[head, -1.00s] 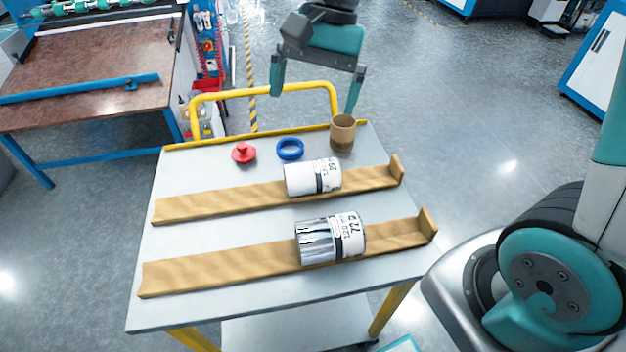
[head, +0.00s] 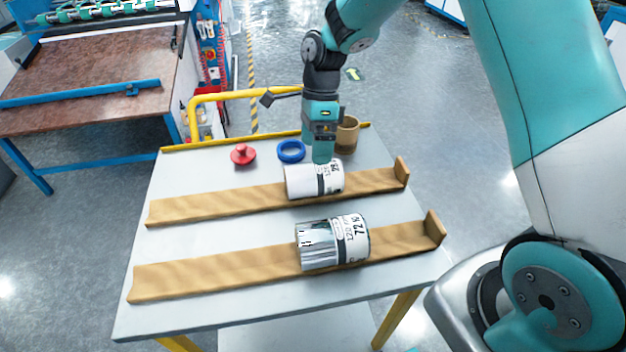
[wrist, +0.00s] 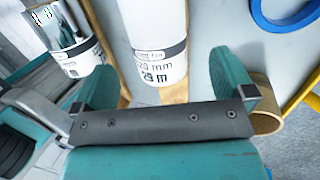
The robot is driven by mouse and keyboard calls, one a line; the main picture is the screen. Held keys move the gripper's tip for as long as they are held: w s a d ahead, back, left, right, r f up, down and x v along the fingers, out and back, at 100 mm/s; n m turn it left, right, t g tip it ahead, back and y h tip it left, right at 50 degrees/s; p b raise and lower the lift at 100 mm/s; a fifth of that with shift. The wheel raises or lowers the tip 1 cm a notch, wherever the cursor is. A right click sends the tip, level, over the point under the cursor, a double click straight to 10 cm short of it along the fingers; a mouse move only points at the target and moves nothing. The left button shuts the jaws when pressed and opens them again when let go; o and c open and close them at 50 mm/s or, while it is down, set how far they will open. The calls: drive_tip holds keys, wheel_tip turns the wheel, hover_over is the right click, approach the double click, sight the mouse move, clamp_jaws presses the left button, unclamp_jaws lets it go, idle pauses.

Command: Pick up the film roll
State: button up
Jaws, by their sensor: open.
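Two labelled rolls lie on wooden cradles on the cart. The white roll (head: 302,182) is on the far cradle, and its label reads 29 m in the wrist view (wrist: 155,25). The silver roll (head: 316,246) is on the near cradle, its label reading 72 m; it also shows at upper left in the wrist view (wrist: 68,38). My gripper (head: 322,160) points down over the far edge of the white roll. In the wrist view its jaws (wrist: 162,82) are open, with the white roll appearing between them. I cannot tell whether they touch it.
The far cradle (head: 215,205) and near cradle (head: 200,278) have raised stops at their right ends. A yellow rail (head: 240,95) edges the back.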

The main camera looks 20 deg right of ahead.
sight(313, 176)
drive_tip(key=x, duration=0.7)
drive_tip(key=shift+s+a+f, duration=0.1)
drive_tip(key=shift+s, duration=0.15)
drive_tip(key=c, duration=1)
